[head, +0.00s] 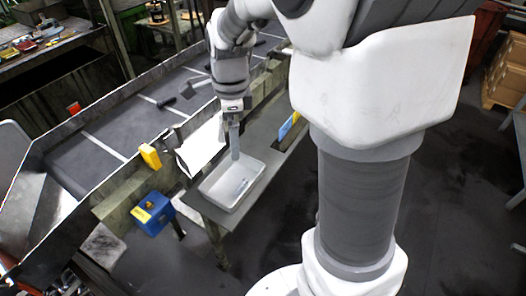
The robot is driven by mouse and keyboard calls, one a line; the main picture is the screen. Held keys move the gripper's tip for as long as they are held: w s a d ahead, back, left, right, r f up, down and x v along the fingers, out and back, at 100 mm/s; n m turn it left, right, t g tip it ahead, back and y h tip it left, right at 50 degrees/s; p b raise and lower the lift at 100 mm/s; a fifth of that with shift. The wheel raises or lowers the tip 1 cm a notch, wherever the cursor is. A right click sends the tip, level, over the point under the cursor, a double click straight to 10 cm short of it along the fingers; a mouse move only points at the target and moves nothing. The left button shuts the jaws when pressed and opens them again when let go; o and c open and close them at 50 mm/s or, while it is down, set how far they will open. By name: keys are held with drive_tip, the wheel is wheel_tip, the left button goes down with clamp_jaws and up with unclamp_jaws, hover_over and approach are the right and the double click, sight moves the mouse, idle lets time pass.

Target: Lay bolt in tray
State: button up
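The tray (206,187) is a light grey, shallow rectangular box on a narrow grey bench beside the conveyor. My gripper (235,125) points down above the tray's back part. A slim grey upright piece (236,145) extends down from it to the tray's back edge in the picture. I cannot tell whether this piece is a held bolt or the fingers, nor whether it touches the tray.
The dark conveyor (105,130) with raised side walls runs diagonally at left. A yellow block (150,156) sits on its near wall. The bench (262,130) continues behind the tray. Dark floor is free in front.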

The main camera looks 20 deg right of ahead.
drive_tip(key=s+r+n+t, duration=0.2)
drive_tip(key=s+r+n, duration=0.3)
drive_tip(key=s+n, duration=0.3)
drive_tip(key=s+d+r+n+t, duration=0.1)
drive_tip(key=s+r+n+t, duration=0.2)
drive_tip(key=s+n, duration=0.5)
drive_tip(key=shift+s+r+n, duration=0.35)
drive_tip(key=shift+r+n, duration=0.5)
drive_tip(key=shift+n, duration=1.45)
